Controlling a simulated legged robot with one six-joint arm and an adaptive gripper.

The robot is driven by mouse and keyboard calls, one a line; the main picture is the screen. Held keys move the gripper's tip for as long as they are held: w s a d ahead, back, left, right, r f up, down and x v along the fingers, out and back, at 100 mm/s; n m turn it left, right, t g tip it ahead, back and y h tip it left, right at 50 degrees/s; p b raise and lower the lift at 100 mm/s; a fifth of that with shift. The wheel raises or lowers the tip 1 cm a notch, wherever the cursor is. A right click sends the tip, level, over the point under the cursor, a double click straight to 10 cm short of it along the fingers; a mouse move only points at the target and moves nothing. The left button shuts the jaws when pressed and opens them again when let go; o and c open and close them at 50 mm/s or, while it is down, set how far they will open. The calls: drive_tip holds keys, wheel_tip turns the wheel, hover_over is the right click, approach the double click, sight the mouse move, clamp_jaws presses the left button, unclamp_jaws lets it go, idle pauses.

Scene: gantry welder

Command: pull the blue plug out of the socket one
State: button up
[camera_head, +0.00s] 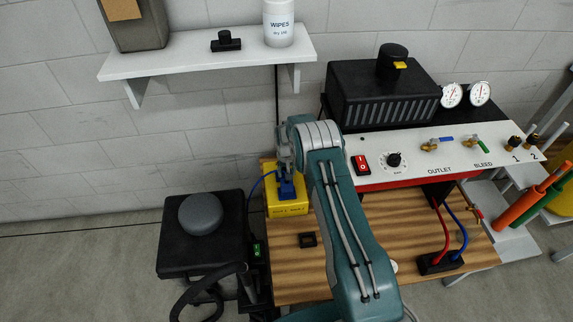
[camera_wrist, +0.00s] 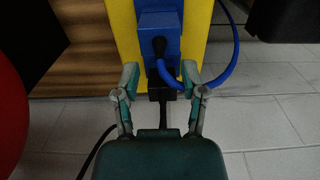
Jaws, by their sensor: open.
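A blue plug (camera_head: 287,188) sits upright in a yellow box (camera_head: 288,209) on the wooden bench; the lettering on the box is too small to read. The blue plug body (camera_wrist: 160,38) also shows at the top of the wrist view, with a black neck and a blue cable (camera_wrist: 232,45) looping right. My gripper (camera_head: 285,166) is above and behind the plug. In the wrist view my gripper (camera_wrist: 160,72) is open, its fingers on either side of the cable below the plug body. Contact cannot be told. No label "one" is legible on the box.
A black stool (camera_head: 200,250) stands left of the bench. A control panel (camera_head: 430,155) with gauges and fittings marked 1 and 2 is at right. A black block (camera_head: 438,263) with red and blue hoses lies on the bench front right. A white shelf (camera_head: 208,57) is above.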

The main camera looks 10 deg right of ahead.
drive_tip(key=shift+f, duration=1.55)
clamp_jaws()
drive_tip(key=shift+r, duration=1.25)
drive_tip(key=shift+r, duration=0.35)
drive_tip(key=shift+r, duration=0.3)
drive_tip(key=shift+r, duration=0.35)
drive_tip(key=shift+r, duration=0.7)
